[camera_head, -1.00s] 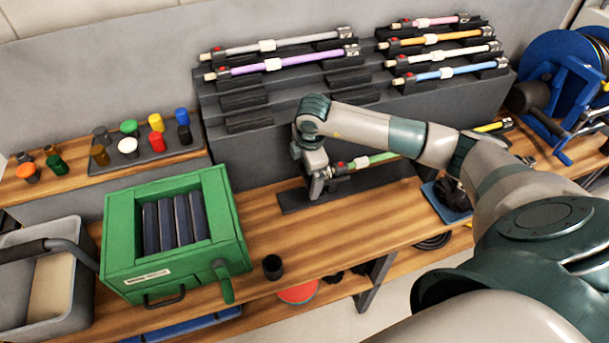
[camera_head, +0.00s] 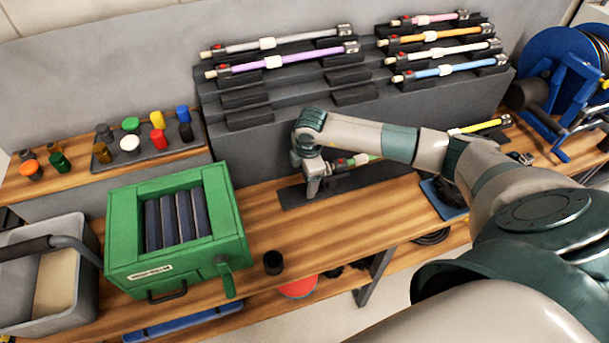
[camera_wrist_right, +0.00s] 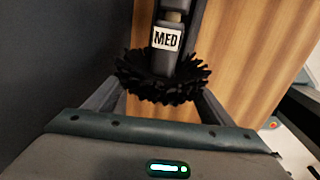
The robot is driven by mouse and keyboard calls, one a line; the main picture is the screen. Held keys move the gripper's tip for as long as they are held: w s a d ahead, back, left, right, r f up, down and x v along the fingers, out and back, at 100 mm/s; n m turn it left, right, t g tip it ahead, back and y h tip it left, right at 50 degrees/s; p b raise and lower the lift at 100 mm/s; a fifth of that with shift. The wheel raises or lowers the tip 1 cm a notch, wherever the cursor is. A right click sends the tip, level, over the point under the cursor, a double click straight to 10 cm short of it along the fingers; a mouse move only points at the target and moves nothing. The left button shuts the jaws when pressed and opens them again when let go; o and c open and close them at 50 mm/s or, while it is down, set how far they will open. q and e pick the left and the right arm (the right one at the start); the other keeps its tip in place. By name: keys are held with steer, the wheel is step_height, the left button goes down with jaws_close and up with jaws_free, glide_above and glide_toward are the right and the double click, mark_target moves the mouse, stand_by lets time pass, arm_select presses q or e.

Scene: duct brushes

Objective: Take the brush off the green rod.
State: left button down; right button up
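The green rod (camera_head: 372,157) lies in a dark holder on the bench, partly hidden behind my right arm. My right gripper (camera_head: 312,188) is at its left end. In the right wrist view, the brush (camera_wrist_right: 165,80) has black bristles and a dark hub with a white MED label. My left gripper is out of view.
A stepped rack (camera_head: 235,95) behind holds several coloured rods. A green box (camera_head: 120,235) with dark rollers and a crank stands on the left, with a black cup (camera_head: 273,262) beside it. A grey bin (camera_head: 85,285) is at far left. Bare bench lies between box and rod.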

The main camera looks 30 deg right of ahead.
steer(key=shift+a, duration=0.1)
steer(key=shift+w+a, duration=0.2)
steer(key=shift+a, duration=0.55)
steer(key=shift+w+a, duration=0.15)
steer(key=shift+a, duration=0.6)
steer(key=shift+w+a, duration=0.2)
steer(key=shift+a, duration=0.55)
steer(key=shift+a, duration=0.1)
steer(key=shift+r, duration=0.1)
step_height(320, 180, up, 8)
steer(key=a+p, duration=0.1)
steer(key=p, duration=0.4)
steer(key=shift+w+a, duration=0.2)
stand_by(0.4)
